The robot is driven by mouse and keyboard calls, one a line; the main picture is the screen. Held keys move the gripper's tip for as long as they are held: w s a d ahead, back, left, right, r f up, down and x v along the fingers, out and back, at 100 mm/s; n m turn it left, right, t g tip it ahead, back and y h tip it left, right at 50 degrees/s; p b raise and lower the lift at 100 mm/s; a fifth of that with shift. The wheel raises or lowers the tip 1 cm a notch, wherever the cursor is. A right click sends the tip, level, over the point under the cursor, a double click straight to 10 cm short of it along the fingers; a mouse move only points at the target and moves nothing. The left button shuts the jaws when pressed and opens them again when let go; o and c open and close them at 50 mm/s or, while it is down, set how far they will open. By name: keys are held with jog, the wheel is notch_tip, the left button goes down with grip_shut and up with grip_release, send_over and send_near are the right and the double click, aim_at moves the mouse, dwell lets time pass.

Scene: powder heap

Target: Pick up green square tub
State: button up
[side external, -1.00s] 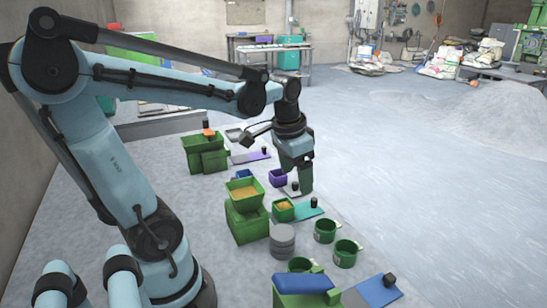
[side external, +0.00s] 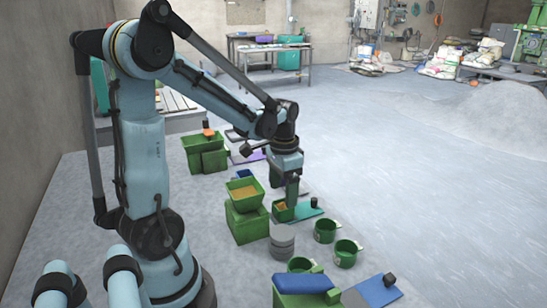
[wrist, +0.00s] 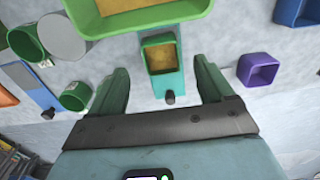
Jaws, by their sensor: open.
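The green square tub (side external: 280,214), with yellowish powder in it, stands at the near end of a teal plate (side external: 309,209) with a black knob. In the wrist view the tub (wrist: 160,58) is at top centre, upright. My gripper (side external: 291,203) points down at the tub, one finger covering part of it in the side view. In the wrist view my gripper (wrist: 160,67) is open, with one finger left and one right of the tub and visible gaps on both sides. I cannot tell how far the fingertips reach down beside it.
A larger green hopper (side external: 243,191) with powder stands close beside the tub. A grey round stack (side external: 282,241) and green round cups (side external: 325,231) are nearby. A purple tub (wrist: 258,70) and a blue tub (wrist: 299,12) lie to the right in the wrist view. Open floor lies beyond.

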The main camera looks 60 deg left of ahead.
aim_at(283, 203)
jog(key=shift+w+a+f, duration=0.1)
jog(key=shift+w+f, duration=0.05)
jog(key=shift+f, duration=2.6)
jog(key=c, duration=1.1)
jog(key=shift+r, duration=0.15)
